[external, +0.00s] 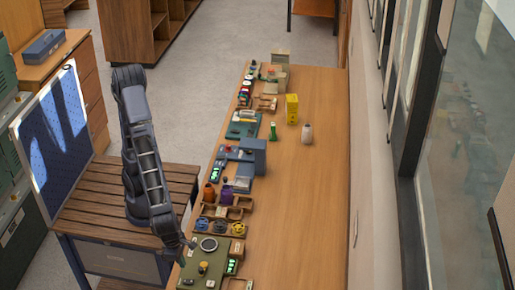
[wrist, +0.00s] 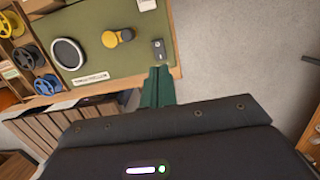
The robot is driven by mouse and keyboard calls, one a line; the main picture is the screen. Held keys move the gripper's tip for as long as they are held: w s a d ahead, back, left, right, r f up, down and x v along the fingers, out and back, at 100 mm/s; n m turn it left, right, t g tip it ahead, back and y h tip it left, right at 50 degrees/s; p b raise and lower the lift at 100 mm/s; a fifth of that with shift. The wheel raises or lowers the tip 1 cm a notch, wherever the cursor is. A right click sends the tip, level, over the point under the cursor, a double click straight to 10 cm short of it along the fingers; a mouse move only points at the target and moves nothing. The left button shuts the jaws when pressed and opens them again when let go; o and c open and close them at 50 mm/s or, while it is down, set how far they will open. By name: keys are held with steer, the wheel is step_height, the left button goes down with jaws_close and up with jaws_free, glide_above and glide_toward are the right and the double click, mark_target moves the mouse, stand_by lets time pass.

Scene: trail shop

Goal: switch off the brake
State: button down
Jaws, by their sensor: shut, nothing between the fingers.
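A small grey switch block (wrist: 158,50) with a light mark on it sits near the edge of a green panel (wrist: 85,20) in the wrist view. I cannot read whether it is the brake or which way it is set. My gripper (wrist: 158,70) has dark green fingers, shut and empty. Its tips appear just below the switch in the picture, near the panel edge; contact cannot be told. In the external view, my arm reaches down to the near left edge of the green panel (external: 216,257), and the fingertips are hard to make out.

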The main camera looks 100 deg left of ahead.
mark_target(189, 284)
steer(key=f, duration=0.3)
steer(key=w+f, duration=0.1)
steer(key=f, duration=0.5)
steer(key=shift+w+f, duration=0.25)
steer(key=shift+f, duration=0.15)
steer(key=shift+w+a+f, duration=0.1)
steer(key=shift+w+f, duration=0.05)
steer(key=shift+f, duration=0.05)
steer(key=shift+g, duration=0.3)
steer(key=shift+s, duration=0.95)
steer(key=shift+w+r, duration=0.1)
steer(key=shift+r, duration=0.1)
steer(key=shift+r, duration=0.35)
step_height(189, 284, up, 13)
steer(key=s, duration=0.2)
steer(key=shift+s, duration=0.15)
steer(key=shift+f, duration=0.1)
steer(key=shift+w, duration=0.8)
